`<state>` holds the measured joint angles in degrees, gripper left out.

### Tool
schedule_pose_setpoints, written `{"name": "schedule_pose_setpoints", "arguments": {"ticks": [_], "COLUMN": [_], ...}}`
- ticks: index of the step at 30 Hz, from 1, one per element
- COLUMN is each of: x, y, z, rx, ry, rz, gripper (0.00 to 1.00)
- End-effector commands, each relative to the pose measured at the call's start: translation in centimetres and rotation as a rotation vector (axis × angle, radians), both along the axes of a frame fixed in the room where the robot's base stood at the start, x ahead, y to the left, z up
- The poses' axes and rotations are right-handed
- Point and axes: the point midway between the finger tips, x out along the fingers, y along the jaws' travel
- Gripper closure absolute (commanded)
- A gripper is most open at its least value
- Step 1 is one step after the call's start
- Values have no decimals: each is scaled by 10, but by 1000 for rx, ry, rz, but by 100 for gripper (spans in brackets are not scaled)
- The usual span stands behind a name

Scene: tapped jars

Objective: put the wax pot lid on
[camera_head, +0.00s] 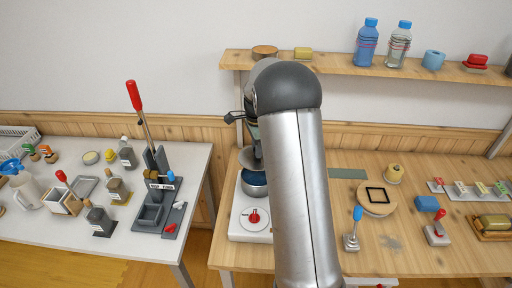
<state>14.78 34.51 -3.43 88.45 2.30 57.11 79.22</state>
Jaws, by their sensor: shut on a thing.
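The wax pot (254,189) looks like a blue-grey metal pot. It stands on a white heater base (249,227) with a red knob at the near left of the right table, its right part hidden behind my arm. A greyish round lid (247,160) shows just above the pot, tilted. I cannot tell whether it touches the rim. My gripper (254,146) is above the pot, mostly hidden by my own arm, and is shut on the lid. The fingertips and the lid's right side are hidden.
A shelf (340,66) with bottles runs above and behind. A round board (376,199), a blue-handled tool (353,229) and a red-handled tool (437,232) stand to the right. A gap separates the left table (95,243), which holds several jars.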

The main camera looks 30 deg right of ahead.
Motion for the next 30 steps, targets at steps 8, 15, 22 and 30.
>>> {"name": "schedule_pose_setpoints", "arguments": {"ticks": [8, 15, 22, 30], "x": [0, 0, 0, 0], "y": [0, 0, 0, 0], "z": [-1, -6, -20, -40], "rx": [0, 0, 0, 0], "ry": [0, 0, 1, 0], "rz": [1, 4, 4, 3], "gripper": [96, 96, 96, 96]}}
